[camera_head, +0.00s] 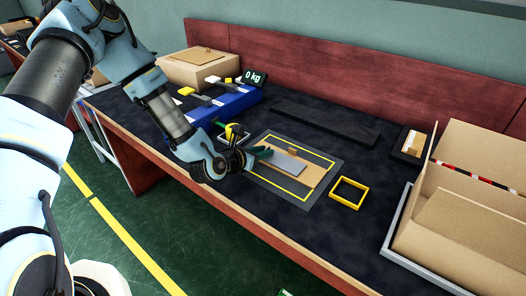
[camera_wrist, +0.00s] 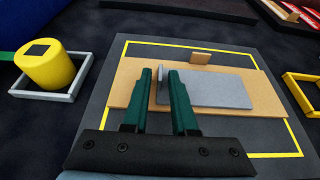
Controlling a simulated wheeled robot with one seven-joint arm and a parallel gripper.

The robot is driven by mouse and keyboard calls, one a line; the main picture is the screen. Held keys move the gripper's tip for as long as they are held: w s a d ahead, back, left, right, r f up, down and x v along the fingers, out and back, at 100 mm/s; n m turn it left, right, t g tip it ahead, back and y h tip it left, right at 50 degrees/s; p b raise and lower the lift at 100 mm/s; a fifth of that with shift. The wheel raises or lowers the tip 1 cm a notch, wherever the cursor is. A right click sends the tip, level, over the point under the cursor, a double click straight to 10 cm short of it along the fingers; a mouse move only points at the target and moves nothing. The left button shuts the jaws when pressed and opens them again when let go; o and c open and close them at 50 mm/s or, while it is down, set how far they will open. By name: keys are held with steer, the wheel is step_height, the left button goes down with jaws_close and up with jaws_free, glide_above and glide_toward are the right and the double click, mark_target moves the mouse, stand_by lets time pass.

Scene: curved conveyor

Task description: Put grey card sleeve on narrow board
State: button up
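A flat grey card sleeve (camera_head: 283,163) lies on a tan board (camera_head: 308,180) inside a yellow-outlined dark mat. In the wrist view, the grey sleeve (camera_wrist: 215,90) has a small upright tab at its left end. My gripper (camera_head: 262,153) is low over the left end of the sleeve. In the wrist view, the green fingers of my gripper (camera_wrist: 160,78) stand apart, with the tab between or just beyond their tips; contact cannot be made out. A long, narrow dark board (camera_head: 325,122) lies bare behind the mat.
A yellow square frame (camera_head: 349,193) lies right of the mat. A yellow cylinder (camera_wrist: 48,66) stands in a small grey tray to the left. A blue bin (camera_head: 225,106) is at left, an open carton (camera_head: 460,215) at right.

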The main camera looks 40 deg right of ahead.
steer(key=shift+o, duration=0.5)
steer(key=shift+r, duration=0.15)
